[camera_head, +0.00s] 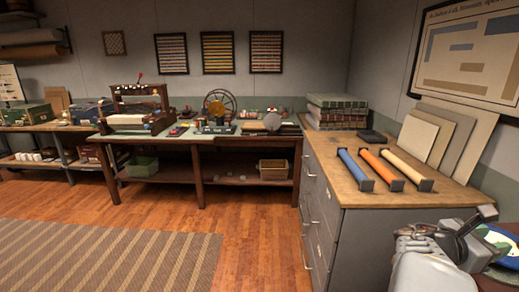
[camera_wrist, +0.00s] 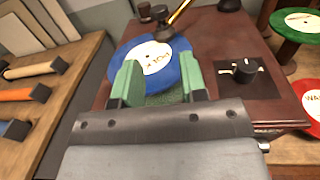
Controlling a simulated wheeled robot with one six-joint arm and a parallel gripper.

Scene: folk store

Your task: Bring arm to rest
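My gripper (camera_wrist: 160,66) shows in the wrist view with its two green fingers apart. Nothing is held between them. I cannot tell how far the fingertips are above the disc. In the head view my arm (camera_head: 440,250) reaches in at the lower right, and part of the blue disc (camera_head: 507,240) shows behind it. The fingertips are not clear there.
A grey cabinet with a wooden top (camera_head: 345,195) stands left of my arm, with blue (camera_head: 355,168), orange (camera_head: 383,169) and pale (camera_head: 407,169) rolls. Green (camera_wrist: 296,20) and red (camera_wrist: 311,97) discs are to the right in the wrist view. The floor (camera_head: 250,235) is clear.

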